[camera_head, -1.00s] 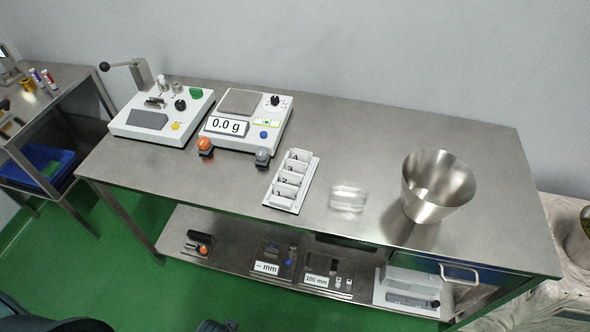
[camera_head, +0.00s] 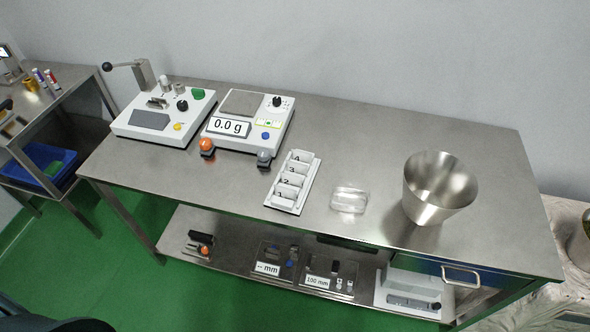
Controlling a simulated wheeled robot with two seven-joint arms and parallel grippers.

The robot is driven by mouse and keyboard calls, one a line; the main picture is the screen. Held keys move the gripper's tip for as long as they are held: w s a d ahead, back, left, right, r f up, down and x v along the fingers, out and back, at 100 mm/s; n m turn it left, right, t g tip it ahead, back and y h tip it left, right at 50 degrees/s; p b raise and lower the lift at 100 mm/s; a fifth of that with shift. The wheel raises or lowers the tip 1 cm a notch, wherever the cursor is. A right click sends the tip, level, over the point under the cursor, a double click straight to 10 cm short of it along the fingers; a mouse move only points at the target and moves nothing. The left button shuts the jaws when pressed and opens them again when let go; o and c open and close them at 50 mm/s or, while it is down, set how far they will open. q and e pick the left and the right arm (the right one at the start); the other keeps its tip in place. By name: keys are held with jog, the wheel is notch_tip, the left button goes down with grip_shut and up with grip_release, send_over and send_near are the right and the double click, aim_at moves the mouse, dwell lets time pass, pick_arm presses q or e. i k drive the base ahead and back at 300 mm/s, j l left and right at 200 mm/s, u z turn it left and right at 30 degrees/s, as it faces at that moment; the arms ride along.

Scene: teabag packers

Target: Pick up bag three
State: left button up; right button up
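A white rack (camera_head: 301,201) with several numbered slots stands on the steel table, right of the scale. White bag-like pieces sit in its slots, with numbers on the dividers; slot three (camera_head: 286,171) is in the upper middle of the rack. I cannot tell clearly which white piece is bag three. Neither of my grippers shows in the head view. A dark rounded shape at the lower left edge may be part of my own body.
The steel table (camera_head: 400,125) also holds a scale (camera_head: 272,146) reading 0.0 g, a sealer-like machine (camera_head: 150,135), a clear tray (camera_head: 349,199) and a metal bucket (camera_head: 425,212).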

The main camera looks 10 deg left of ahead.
aim_at(295, 167)
jog(key=z, duration=0.45)
jog(key=k+j+z, duration=0.1)
jog(key=j+z, duration=0.4)
jog(key=k+j+z, duration=0.2)
jog(key=z, duration=0.3)
jog(key=k+j+z, duration=0.25)
jog(key=k+j, duration=0.6)
jog(key=j, duration=0.1)
